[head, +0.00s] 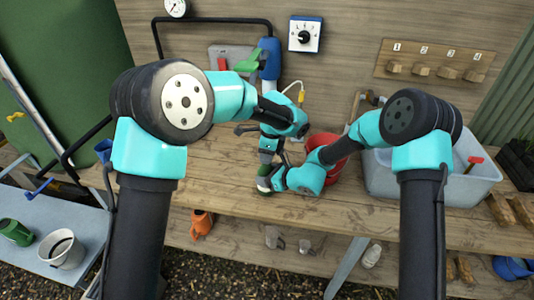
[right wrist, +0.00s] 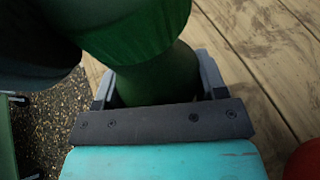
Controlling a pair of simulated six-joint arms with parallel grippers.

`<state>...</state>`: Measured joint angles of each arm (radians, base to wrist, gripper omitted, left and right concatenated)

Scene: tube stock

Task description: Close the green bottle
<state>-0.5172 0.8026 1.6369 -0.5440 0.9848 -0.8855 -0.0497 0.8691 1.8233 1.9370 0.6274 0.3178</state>
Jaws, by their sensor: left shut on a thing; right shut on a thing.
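The green bottle (head: 264,185) stands on the wooden bench, mostly hidden by my grippers in the head view. In the right wrist view the bottle (right wrist: 160,82) is between the fingers of my right gripper (right wrist: 158,92), which is shut on it from the side. A wider green part, seemingly the cap (right wrist: 130,30), sits above the body; I cannot tell whether it is seated or apart. My left gripper (head: 267,155) is directly above the bottle in the head view, pointing down and shut on what seems to be this cap. Its fingertips are hidden.
A red bucket (head: 322,145) stands close to the right of the grippers. A grey tub (head: 380,180) is further right. The bench front (head: 220,195) is bare to the left.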

